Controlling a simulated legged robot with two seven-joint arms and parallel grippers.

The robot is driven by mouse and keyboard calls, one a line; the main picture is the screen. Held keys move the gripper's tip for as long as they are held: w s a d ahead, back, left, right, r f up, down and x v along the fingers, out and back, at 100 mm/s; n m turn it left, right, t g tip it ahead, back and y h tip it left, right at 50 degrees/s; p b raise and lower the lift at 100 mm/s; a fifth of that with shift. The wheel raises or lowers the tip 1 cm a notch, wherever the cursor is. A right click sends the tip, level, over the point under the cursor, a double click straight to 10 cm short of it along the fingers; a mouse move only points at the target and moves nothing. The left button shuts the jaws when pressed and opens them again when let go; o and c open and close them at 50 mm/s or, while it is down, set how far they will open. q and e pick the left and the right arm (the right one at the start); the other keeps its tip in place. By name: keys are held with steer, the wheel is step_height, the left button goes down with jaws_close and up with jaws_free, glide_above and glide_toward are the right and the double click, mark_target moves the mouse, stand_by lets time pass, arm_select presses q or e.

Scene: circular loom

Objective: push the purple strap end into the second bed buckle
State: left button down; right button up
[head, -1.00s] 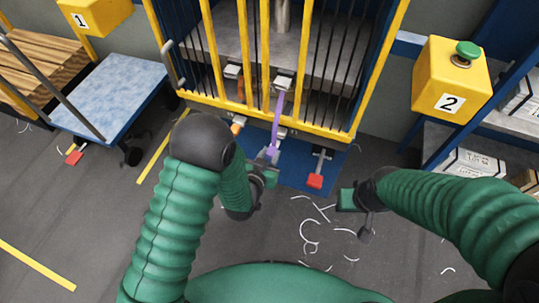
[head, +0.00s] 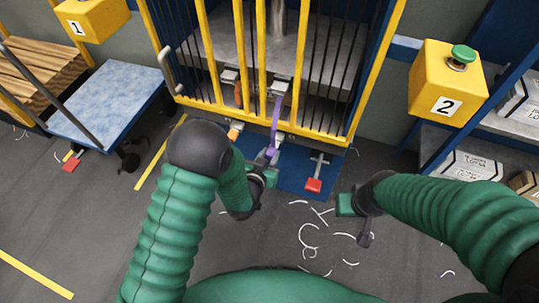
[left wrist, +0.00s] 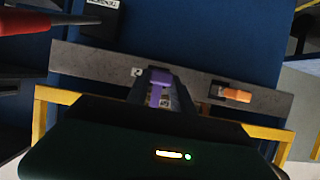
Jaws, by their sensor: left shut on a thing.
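The purple strap (head: 276,112) runs down from an upper metal buckle (head: 279,87) inside the yellow-barred loom front to my left gripper (head: 268,160). My left gripper is shut on the strap's lower end, close to the lower grey bar. The fingers hide the second buckle, so I cannot tell how far in the end sits. My right gripper (head: 352,204) hangs apart at right; its jaw gap is unclear.
An orange strap end (left wrist: 237,95) sits on the bar to the right in the left wrist view. Yellow box 2 (head: 447,85) stands at right, a blue cart (head: 107,98) at left. White scraps litter the open floor.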

arm_select(q)
steer(key=shift+w, duration=0.1)
steer(key=shift+w+d, duration=0.2)
steer(key=shift+w, duration=0.3)
steer(key=shift+w+d, duration=0.15)
steer(key=shift+w, duration=0.35)
steer(key=c, duration=1)
jaws_free()
steer(key=p+v, duration=0.7)
steer(key=v, duration=0.9)
steer(key=shift+s+a+p, duration=0.1)
steer(key=shift+s+p, duration=0.3)
